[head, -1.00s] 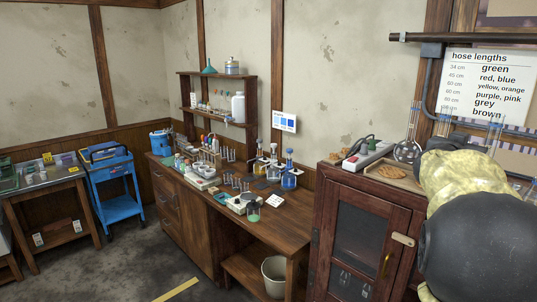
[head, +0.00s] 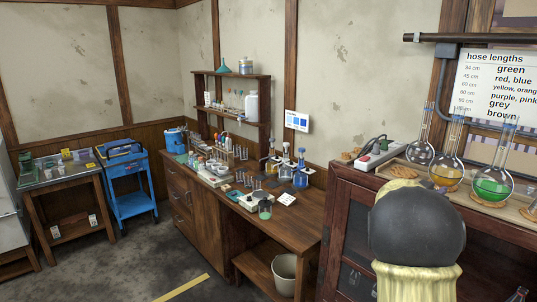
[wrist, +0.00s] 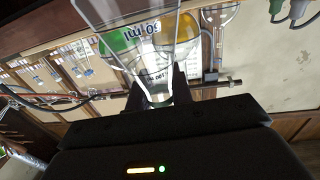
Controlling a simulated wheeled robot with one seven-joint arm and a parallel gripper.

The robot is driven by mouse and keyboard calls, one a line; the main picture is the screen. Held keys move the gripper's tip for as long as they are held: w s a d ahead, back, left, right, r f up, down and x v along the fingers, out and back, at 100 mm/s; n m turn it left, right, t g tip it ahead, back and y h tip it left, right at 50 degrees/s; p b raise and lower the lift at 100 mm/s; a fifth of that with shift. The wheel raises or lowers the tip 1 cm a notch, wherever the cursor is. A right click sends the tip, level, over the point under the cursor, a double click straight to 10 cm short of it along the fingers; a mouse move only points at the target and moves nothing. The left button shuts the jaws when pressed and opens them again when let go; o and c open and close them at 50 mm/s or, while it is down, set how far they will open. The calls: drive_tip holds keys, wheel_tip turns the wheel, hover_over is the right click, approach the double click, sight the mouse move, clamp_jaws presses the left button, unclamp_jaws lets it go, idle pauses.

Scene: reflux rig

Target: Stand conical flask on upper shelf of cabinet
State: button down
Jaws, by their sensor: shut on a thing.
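In the wrist view, my gripper (wrist: 158,97) is shut on a clear glass conical flask (wrist: 135,32) with black ml markings. Its narrow end is at the jaws and its wider body runs to the top edge of the picture, partly cut off. In the head view, my own arm hides the gripper and the held flask. The dark wooden cabinet (head: 334,238) stands at the right. My arm covers much of its front, so I cannot see its upper shelf or tell whether its door is open.
Round flasks, clear (head: 420,153), orange (head: 446,172) and green (head: 492,185), stand on the cabinet top. A power strip (head: 376,156) lies beside them. The workbench (head: 222,213) to the left holds glassware. The floor (head: 120,265) at left is mostly clear.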

drive_tip(key=w+a+f+n+t+y, duration=0.1)
drive_tip(key=a+f, duration=0.4)
drive_tip(key=f, duration=0.5)
drive_tip(key=a+f+t, duration=0.1)
drive_tip(key=a+f, duration=0.4)
drive_tip(key=f, duration=0.4)
drive_tip(key=w+a+f+n+t+y, duration=0.1)
drive_tip(key=a+f, duration=0.5)
drive_tip(key=f, duration=0.4)
drive_tip(key=s+a+f+n+t+y, duration=0.2)
drive_tip(key=s+a+f+n+y, duration=0.2)
drive_tip(key=f, duration=0.6)
drive_tip(key=s+a+f+n+t+y, duration=0.3)
drive_tip(key=s+a+f+n+y, duration=0.2)
drive_tip(key=s+a+f+y, duration=0.4)
drive_tip(key=shift+s+a+f, duration=0.65)
drive_tip(key=shift+s, duration=0.45)
drive_tip(key=shift+a, duration=0.1)
